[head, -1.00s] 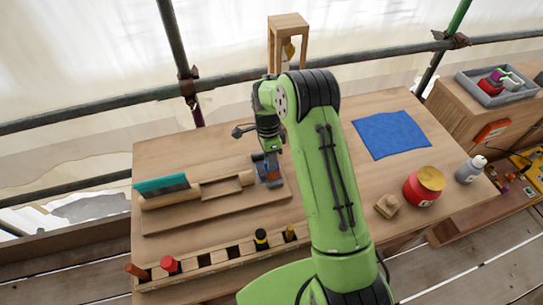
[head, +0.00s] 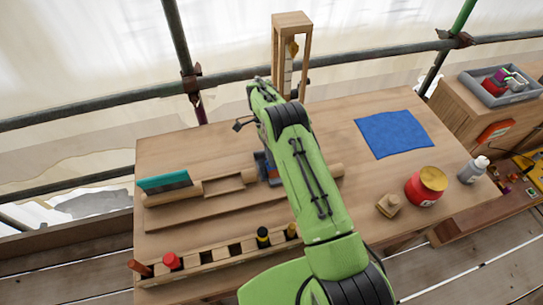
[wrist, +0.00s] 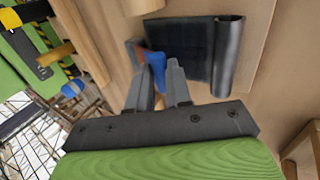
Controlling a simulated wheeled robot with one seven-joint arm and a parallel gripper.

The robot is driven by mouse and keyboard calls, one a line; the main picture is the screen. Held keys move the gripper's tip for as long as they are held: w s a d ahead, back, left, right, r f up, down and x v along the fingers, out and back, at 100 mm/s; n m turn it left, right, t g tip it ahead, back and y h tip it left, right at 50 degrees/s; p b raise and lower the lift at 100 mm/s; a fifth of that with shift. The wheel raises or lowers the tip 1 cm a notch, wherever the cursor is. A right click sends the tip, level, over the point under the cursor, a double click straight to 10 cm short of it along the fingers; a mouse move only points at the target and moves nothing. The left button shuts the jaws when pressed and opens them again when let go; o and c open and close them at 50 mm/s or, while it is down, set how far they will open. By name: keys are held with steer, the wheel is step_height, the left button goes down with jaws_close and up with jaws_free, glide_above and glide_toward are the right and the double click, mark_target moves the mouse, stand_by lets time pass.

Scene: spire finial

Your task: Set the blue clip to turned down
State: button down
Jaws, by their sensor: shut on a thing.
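The blue clip (wrist: 155,68) shows in the wrist view as a small upright blue piece between the tips of my gripper (wrist: 161,76), beside a brownish block. My gripper is shut on it. In the head view my gripper (head: 267,168) is partly hidden behind my arm, low over the right part of the wooden rail fixture on the table. The clip's own tilt is hard to read, since the fingers cover part of it.
A teal-backed tool (head: 165,183) lies at the fixture's left end. A slotted rack (head: 218,252) holding several handles runs along the front. A blue cloth (head: 394,134), red jar (head: 425,187) and wooden block (head: 390,206) are to the right. A wooden tower (head: 291,22) stands behind.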

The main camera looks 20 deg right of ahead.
steer(key=shift+s+f, duration=0.1)
steer(key=shift+f, duration=0.05)
steer(key=c, duration=1)
jaws_free()
steer(key=shift+c, duration=0.2)
step_height(320, 180, up, 10)
steer(key=shift+p, duration=0.3)
